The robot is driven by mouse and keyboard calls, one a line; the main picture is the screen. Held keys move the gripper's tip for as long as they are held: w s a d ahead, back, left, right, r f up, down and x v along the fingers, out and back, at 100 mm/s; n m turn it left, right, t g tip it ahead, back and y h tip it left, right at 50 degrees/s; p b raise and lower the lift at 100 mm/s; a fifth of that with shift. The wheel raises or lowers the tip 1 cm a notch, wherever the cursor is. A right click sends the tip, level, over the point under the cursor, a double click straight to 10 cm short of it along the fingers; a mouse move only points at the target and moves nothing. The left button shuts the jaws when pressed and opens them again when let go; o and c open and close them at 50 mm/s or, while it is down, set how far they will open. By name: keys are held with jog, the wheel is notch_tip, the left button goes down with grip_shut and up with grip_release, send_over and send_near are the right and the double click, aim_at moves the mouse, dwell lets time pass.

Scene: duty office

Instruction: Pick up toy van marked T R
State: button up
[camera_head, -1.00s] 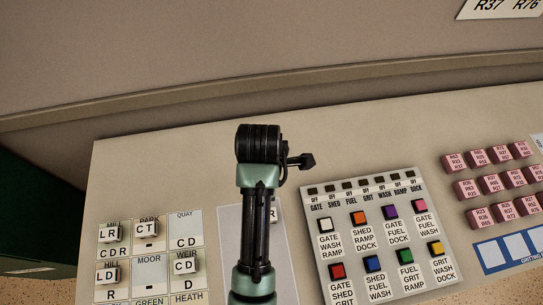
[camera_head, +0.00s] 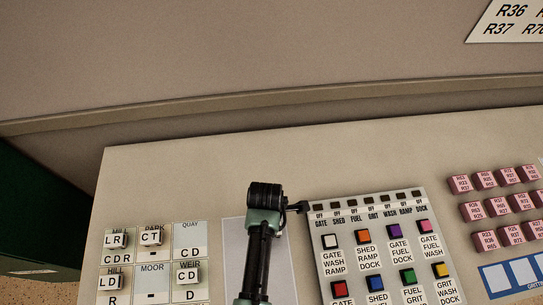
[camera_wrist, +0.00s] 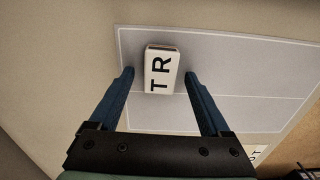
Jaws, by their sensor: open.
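The toy van marked T R (camera_wrist: 162,70) shows in the wrist view as a white block with black letters and a dark far end. It lies on a pale grey marked sheet (camera_wrist: 230,72). My gripper (camera_wrist: 160,72) is open, with one blue finger on each side of the van and visible gaps between. Whether the fingertips are down at the van's height I cannot tell. In the head view my arm hides the van, and the grey sheet (camera_head: 232,262) shows beside the arm.
Left of the sheet is a lettered grid board (camera_head: 153,270) with several white blocks. Right of it is a panel of coloured buttons (camera_head: 385,250), close to my wrist. Several pink blocks (camera_head: 497,208) stand farther right. The desk's back strip (camera_head: 330,160) is clear.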

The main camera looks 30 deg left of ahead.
jog(key=shift+f, duration=0.1)
jog(key=shift+c, duration=0.2)
grip_shut()
